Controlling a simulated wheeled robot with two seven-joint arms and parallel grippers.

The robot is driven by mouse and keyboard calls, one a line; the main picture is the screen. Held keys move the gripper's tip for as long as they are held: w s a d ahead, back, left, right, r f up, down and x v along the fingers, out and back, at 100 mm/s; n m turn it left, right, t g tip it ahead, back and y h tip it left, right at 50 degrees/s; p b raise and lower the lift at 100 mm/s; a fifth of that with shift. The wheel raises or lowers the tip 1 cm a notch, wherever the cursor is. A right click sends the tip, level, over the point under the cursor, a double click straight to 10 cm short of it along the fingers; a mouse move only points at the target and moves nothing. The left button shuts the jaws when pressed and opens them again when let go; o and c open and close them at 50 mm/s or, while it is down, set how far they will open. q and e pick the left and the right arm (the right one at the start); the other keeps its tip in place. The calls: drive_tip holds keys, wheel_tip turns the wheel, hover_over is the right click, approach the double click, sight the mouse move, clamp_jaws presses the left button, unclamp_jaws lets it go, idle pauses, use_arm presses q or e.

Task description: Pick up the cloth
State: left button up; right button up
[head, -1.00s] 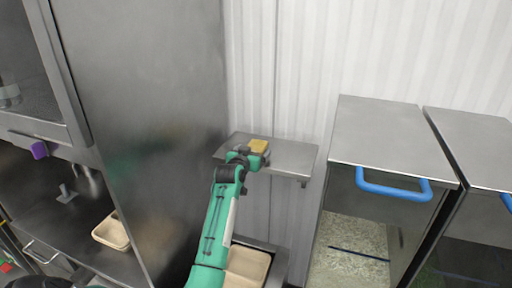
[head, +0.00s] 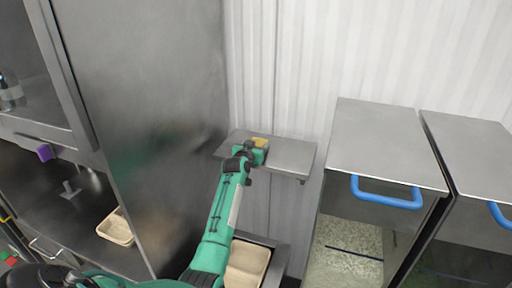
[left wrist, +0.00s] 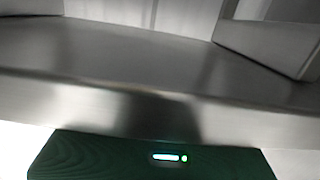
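The cloth (head: 260,141) is a small yellow piece on the metal wall shelf (head: 292,155), partly hidden behind my left gripper. My left gripper (head: 257,151) is at the shelf, right against or just in front of the cloth; I cannot tell whether they touch. Its fingers are too small and covered to show whether they are open. The left wrist view shows the shelf's front edge (left wrist: 160,108) close up and the green gripper body (left wrist: 110,160), but no cloth and no fingertips. My right gripper is not in view.
A tall steel panel (head: 155,110) stands left of the shelf. Steel bins with blue handles (head: 388,192) stand to the right. A beige tray (head: 247,265) is below the shelf, another (head: 116,228) on the left counter. The shelf's right part is bare.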

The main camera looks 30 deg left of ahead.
use_arm(q)
drive_tip(key=shift+c, duration=1.2)
